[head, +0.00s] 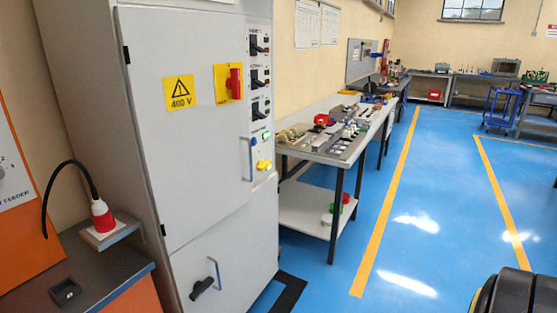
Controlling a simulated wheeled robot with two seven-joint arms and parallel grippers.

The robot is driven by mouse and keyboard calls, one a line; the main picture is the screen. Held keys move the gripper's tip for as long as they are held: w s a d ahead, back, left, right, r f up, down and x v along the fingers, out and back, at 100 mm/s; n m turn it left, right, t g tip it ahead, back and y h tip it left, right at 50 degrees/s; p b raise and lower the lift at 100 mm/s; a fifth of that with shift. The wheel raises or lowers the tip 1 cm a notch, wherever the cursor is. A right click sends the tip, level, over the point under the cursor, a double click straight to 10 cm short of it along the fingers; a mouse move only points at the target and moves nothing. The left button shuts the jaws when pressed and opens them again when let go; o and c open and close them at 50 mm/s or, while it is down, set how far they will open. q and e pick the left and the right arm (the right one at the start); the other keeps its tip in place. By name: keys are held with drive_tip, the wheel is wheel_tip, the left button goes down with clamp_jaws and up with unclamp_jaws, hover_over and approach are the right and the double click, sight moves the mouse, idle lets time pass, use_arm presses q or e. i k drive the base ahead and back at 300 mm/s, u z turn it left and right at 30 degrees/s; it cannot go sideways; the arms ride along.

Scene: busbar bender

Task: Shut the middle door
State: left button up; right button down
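A tall light grey cabinet stands at the left of the head view. Its large middle door (190,145) carries a yellow 400 V warning sign (179,92) and a red switch on a yellow plate (229,84). Hinges show on its left edge, and a blue pull handle (249,160) is at its right edge. The door looks about flush with the cabinet front; I cannot tell if a small gap remains. Below it is a lower door (235,250) with a blue handle and a black latch. Neither gripper shows in view.
A switch panel (260,85) is at the cabinet's right. An orange-sided bench (95,270) with a red plug (102,214) is at the left. A worktable (335,150) with parts stands beyond the cabinet. Blue floor (330,275) to the right is clear.

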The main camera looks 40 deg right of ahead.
sight(195, 144)
drive_tip(key=u, duration=0.55)
drive_tip(key=k, duration=0.2)
drive_tip(key=z, duration=1.6)
drive_tip(key=i, duration=1.7)
drive_tip(key=u, duration=0.85)
